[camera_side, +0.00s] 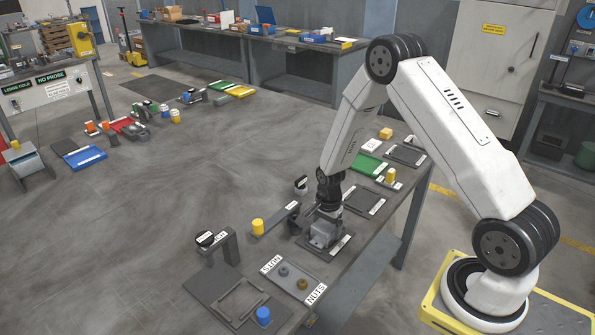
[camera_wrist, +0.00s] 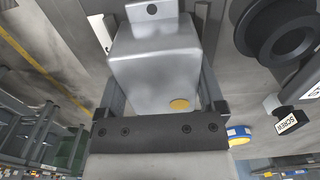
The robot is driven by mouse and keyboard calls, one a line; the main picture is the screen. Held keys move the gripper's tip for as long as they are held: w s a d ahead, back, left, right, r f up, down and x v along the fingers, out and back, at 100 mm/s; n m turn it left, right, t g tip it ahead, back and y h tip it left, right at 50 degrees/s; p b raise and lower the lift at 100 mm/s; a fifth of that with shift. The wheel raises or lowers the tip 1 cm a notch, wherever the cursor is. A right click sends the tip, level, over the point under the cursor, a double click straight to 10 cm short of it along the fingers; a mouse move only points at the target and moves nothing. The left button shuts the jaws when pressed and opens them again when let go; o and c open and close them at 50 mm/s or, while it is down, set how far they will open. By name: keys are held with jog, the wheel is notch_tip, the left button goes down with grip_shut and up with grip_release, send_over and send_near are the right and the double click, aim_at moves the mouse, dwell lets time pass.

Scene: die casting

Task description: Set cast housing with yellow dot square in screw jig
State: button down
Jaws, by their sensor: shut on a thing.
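My gripper (camera_side: 325,212) points down and is shut on a grey cast housing (camera_side: 322,235). In the wrist view the housing (camera_wrist: 155,65) sits between the two fingers, with a yellow dot (camera_wrist: 179,104) on its face and a tab with a hole at its far end. In the side view it is low over a dark plate with a white label (camera_side: 342,244); I cannot tell whether it touches. A black part labelled SCREW (camera_wrist: 290,120) is at the right of the wrist view. The screw jig cannot be identified surely in the side view.
A tray of nuts (camera_side: 290,276) lies in front of the housing. A yellow cylinder (camera_side: 258,227) stands left of my gripper.

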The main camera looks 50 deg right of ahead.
dwell(0.4)
grip_release()
jog(key=shift+r, duration=0.15)
jog(key=shift+r, duration=3.85)
jog(key=shift+s+a+r+n, duration=0.1)
jog(key=shift+a+r+n, duration=0.25)
jog(key=shift+n, duration=0.05)
jog(key=s+a+r+n+t, duration=0.2)
jog(key=s+a+r+n, duration=0.8)
jog(key=n, duration=0.7)
jog(key=shift+s+a+t, duration=0.3)
jog(key=shift+s+a, duration=0.05)
jog(key=shift+a, duration=0.8)
